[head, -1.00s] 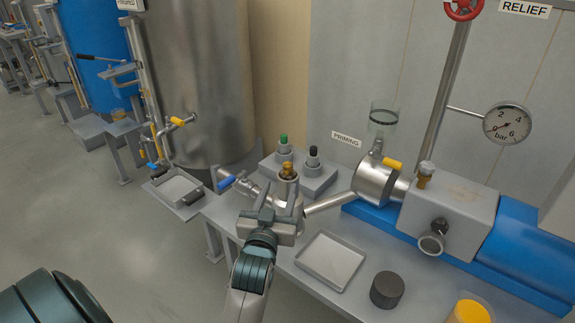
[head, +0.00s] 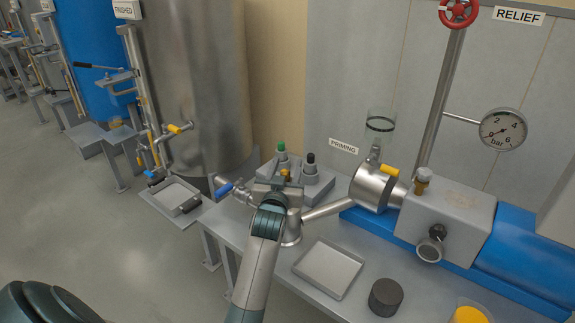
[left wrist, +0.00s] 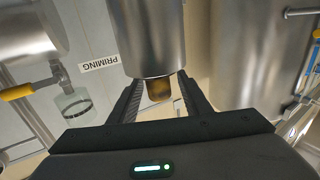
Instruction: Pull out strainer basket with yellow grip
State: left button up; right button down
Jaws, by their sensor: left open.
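The strainer's steel housing (head: 291,229) stands on the bench at the head view's middle, partly hidden behind my left gripper. Its yellow grip (head: 286,174) just shows past the gripper. In the left wrist view, which is upside down, the steel cylinder (left wrist: 150,38) comes in from the top and the amber-yellow grip (left wrist: 159,90) sticks out of its end. My left gripper (head: 280,184) is open, with a finger on each side of the grip and visible gaps between. The basket itself is hidden inside the housing. My right gripper is not in view.
A blue-handled valve (head: 226,189) sits close left of the housing. A block with green and black knobs (head: 312,179) stands behind. A steel pipe (head: 328,209) runs right to the pump. An empty tray (head: 328,269) and a dark cylinder (head: 385,297) are in front.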

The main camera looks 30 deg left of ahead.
pick_arm(q)
jog(key=shift+w+a, duration=0.3)
jog(key=shift+w, duration=0.25)
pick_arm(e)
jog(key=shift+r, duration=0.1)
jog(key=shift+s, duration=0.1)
pick_arm(q)
grip_shut()
jog(key=shift+r+p, duration=0.65)
jog(key=shift+p, duration=0.15)
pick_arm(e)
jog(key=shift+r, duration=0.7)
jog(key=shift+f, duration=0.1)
